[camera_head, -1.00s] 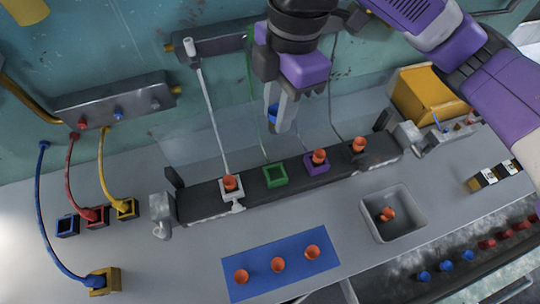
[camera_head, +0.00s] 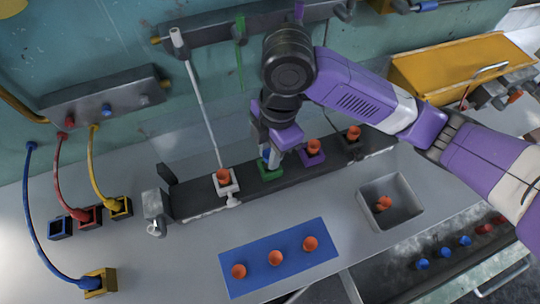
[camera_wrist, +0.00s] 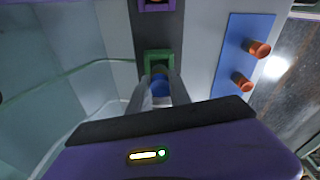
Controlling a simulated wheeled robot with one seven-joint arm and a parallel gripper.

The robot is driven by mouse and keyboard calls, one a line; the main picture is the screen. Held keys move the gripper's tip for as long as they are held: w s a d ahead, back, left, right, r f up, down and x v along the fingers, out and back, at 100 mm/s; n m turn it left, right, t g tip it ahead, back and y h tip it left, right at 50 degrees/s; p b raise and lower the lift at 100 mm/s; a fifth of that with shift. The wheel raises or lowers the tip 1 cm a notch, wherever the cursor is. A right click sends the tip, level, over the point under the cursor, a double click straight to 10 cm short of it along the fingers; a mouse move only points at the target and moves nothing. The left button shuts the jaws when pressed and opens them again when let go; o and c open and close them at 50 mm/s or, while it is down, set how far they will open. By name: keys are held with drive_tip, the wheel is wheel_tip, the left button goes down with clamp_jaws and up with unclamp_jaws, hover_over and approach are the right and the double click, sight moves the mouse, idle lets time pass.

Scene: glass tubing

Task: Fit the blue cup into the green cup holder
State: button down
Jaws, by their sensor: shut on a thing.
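The green cup holder (camera_head: 272,172) sits on the dark rail between the white and purple holders. It also shows in the wrist view (camera_wrist: 158,57). My gripper (camera_head: 267,153) is shut on the blue cup (camera_wrist: 160,87), right at the green holder. In the wrist view the blue cup lies between the two fingers, just in front of the green holder's opening. In the head view my gripper hides most of the cup, with only a bit of blue showing. I cannot tell whether the cup is inside the holder or just above it.
Orange cups stand in the white holder (camera_head: 226,186), the purple holder (camera_head: 312,157) and the far-right holder. A blue mat (camera_head: 254,277) with orange cups lies in front. A grey bin (camera_head: 407,208) stands right of it. A white tube (camera_head: 203,115) rises left of my gripper.

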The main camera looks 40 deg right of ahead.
wheel_tip(320, 180, down, 2)
drive_tip(key=shift+f, duration=0.15)
drive_tip(key=shift+s+f+b, duration=0.1)
drive_tip(key=shift+f+b, duration=0.6)
drive_tip(key=c, duration=1.2)
unclamp_jaws()
drive_tip(key=shift+r+p, duration=0.65)
drive_tip(key=shift+p, duration=0.1)
drive_tip(key=r, duration=0.4)
drive_tip(key=d+r, duration=0.1)
drive_tip(key=r, duration=0.7)
drive_tip(key=shift+d+r+p, duration=0.1)
drive_tip(key=shift+d+p, duration=0.1)
drive_tip(key=shift+p, duration=0.1)
